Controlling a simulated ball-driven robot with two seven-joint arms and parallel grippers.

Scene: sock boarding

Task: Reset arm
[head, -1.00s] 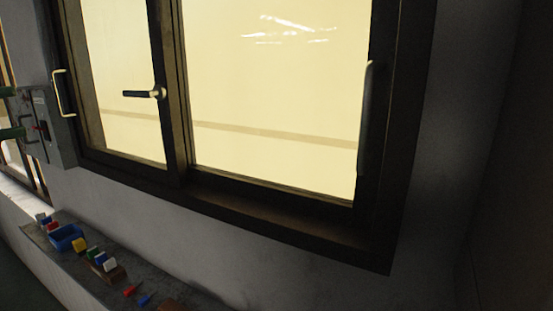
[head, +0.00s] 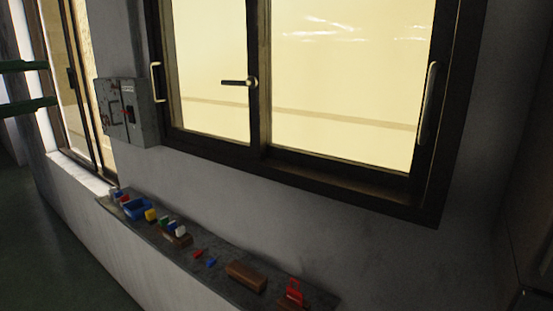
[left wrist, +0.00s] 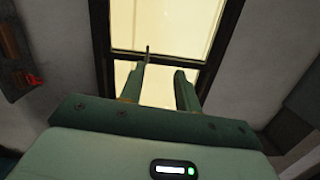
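My left gripper (head: 52,84) enters at the left edge of the head view, its two green fingers apart. It also shows in the left wrist view (left wrist: 162,72), where the fingers are spread and nothing is between them. It appears in mid-air, with a window behind it in the wrist view. My right gripper is in neither view.
A dark-framed window (head: 345,172) fills the upper wall, with a grey wall box (head: 128,112) left of it. A narrow ledge (head: 222,278) below holds a blue bin (head: 137,208), small coloured blocks, brown blocks (head: 246,276) and a red item (head: 294,291).

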